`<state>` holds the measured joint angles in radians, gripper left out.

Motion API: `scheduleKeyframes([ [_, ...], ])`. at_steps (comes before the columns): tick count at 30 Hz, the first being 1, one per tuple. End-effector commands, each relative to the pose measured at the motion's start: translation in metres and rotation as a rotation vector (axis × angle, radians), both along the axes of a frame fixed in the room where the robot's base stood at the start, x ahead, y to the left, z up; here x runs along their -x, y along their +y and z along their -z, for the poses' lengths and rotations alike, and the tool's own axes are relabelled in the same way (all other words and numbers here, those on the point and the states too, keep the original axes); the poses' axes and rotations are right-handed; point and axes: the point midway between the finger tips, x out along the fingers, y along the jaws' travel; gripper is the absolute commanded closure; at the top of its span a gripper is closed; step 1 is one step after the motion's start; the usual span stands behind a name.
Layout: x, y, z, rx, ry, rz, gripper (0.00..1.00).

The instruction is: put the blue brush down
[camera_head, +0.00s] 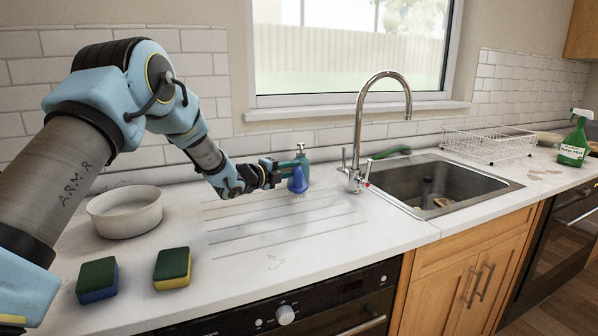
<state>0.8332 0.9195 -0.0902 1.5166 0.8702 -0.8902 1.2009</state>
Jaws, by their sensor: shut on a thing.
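My gripper (284,171) is shut on the blue brush (298,181). The brush is upright, with its pale bristles pointing down at the grooved drainboard left of the sink. I cannot tell whether the bristles touch the counter (300,243). The upper part of the brush is partly hidden by the gripper fingers. A soap dispenser with a metal pump top (300,148) stands right behind the brush, and its body is mostly hidden.
A white bowl (126,222) and two sponges, one blue and green (97,281), one yellow and green (172,268), are on the left. The tap (357,130), sink (445,187), green-handled item (391,153), dish rack (487,143) and green spray bottle (574,146) are right. The front drainboard is clear.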

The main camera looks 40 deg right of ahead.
Motion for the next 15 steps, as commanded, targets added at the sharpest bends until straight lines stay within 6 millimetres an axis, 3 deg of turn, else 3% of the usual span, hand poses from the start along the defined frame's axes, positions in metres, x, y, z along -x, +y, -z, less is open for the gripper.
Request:
scheduleKeyframes([
  [3, -0.001, -0.02, -0.003, 0.001, 0.0, 0.001, 1.0],
  [6, -0.001, -0.028, -0.001, 0.001, 0.0, 0.0, 1.0],
  [15, -0.001, -0.03, 0.024, -0.002, 0.003, -0.001, 1.0],
])
